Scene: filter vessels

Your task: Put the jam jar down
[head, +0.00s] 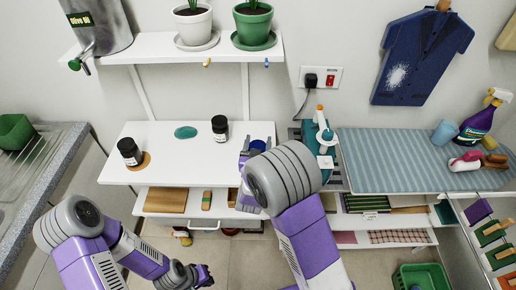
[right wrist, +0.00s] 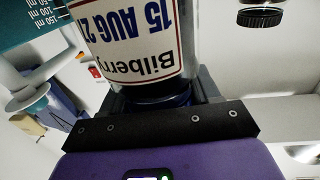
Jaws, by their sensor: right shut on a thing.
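My right gripper (head: 256,152) is shut on the jam jar at the right end of the white table (head: 160,165). The jar's blue lid (head: 258,145) shows just beyond my right wrist. In the right wrist view the jam jar (right wrist: 135,45) fills the top middle, with a pale label reading "Bilberry 15 AUG". Its label is upside down in that picture. I cannot tell whether its base touches the table. My left gripper (head: 203,275) is low at the bottom of the head view, away from the table; its fingers are too small to read.
A dark jar (head: 130,152) stands on a brown coaster (head: 145,161) at the left. Another dark jar (head: 220,128) stands near the back, left of my right gripper. A teal coaster (head: 185,132) lies bare between them.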

